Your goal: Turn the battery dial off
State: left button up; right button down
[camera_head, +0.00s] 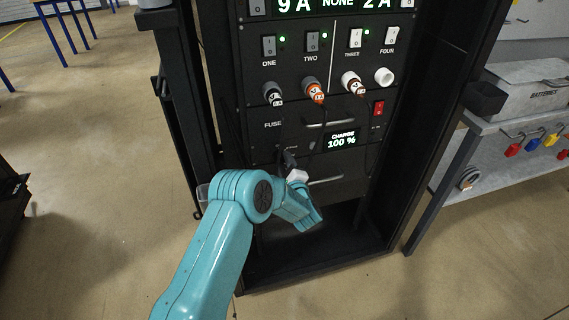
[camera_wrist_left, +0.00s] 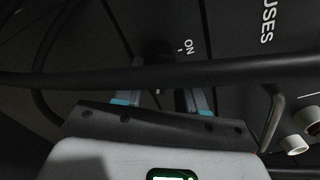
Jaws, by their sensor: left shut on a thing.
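The battery dial (camera_wrist_left: 157,52) shows in the left wrist view as a dark knob on the black panel, next to a white "ON" label (camera_wrist_left: 188,46). My left gripper (camera_wrist_left: 163,88) is shut on the dial, with one finger on each side of it. A black cable crosses in front of the fingers and partly hides them. In the head view my left gripper (camera_head: 288,160) is at the lower left of the rack's front, beside the "CHARGE 100 %" display (camera_head: 341,140). The dial is hidden or too small there. The dial's exact angle is hard to tell. My right gripper is not in view.
The black rack (camera_head: 290,135) carries several switches, plugs with cables and a red switch (camera_head: 378,108). A grey bench (camera_head: 490,140) with a battery box (camera_head: 525,88) stands at right.

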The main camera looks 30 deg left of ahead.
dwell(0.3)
pick_arm(q)
jog(key=o, duration=1)
jog(key=v, duration=1.6)
jog(key=shift+s+d, duration=0.1)
jog(key=shift+s, duration=0.05)
